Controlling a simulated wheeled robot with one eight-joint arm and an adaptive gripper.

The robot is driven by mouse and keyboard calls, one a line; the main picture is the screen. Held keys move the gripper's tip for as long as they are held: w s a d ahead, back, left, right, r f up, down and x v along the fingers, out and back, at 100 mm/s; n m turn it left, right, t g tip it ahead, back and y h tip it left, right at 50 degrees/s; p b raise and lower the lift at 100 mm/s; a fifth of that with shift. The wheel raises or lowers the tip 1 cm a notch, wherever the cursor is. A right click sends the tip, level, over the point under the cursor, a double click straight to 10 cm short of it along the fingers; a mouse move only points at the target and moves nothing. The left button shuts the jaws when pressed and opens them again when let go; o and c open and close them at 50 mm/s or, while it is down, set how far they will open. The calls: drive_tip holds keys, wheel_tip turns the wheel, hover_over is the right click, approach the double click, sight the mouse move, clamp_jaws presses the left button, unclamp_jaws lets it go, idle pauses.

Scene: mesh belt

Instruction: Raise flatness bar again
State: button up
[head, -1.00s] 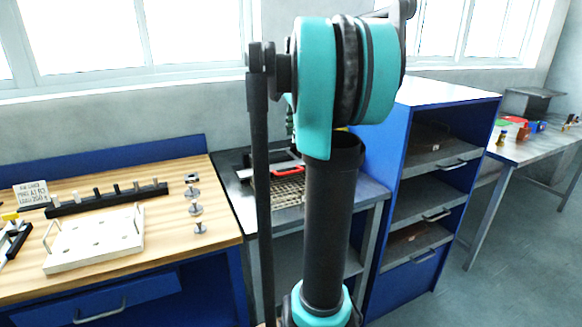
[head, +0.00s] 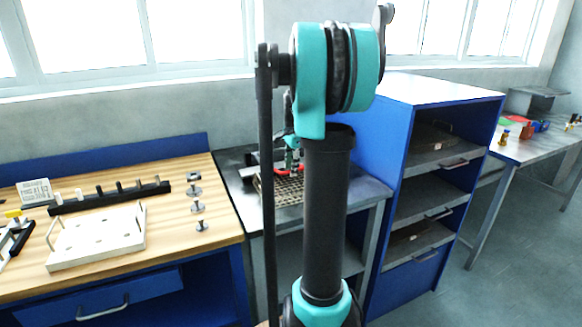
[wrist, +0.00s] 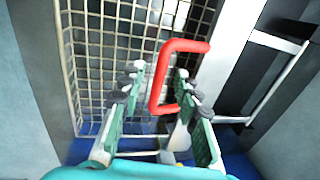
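The flatness bar appears as a pale bar (wrist: 222,62) with a red C-shaped handle (wrist: 161,82), beside the wire mesh belt (wrist: 105,45). My gripper (wrist: 157,84) is open, with green fingers and dark pads on both sides of the handle's long grip. I cannot tell whether the pads touch it. In the head view the gripper (head: 291,153) is low at the red handle (head: 288,170), above the mesh belt (head: 285,192) on the metal table. My arm partly hides this table.
A wooden bench (head: 170,225) at left holds a white plate with handles (head: 98,238), a black rack (head: 110,198) and several metal pieces. A blue shelf cabinet (head: 388,130) stands close on the right. A frame with a pale rod (wrist: 270,95) lies right of the handle.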

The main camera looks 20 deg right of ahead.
drive_tip(key=shift+c, duration=0.5)
clamp_jaws()
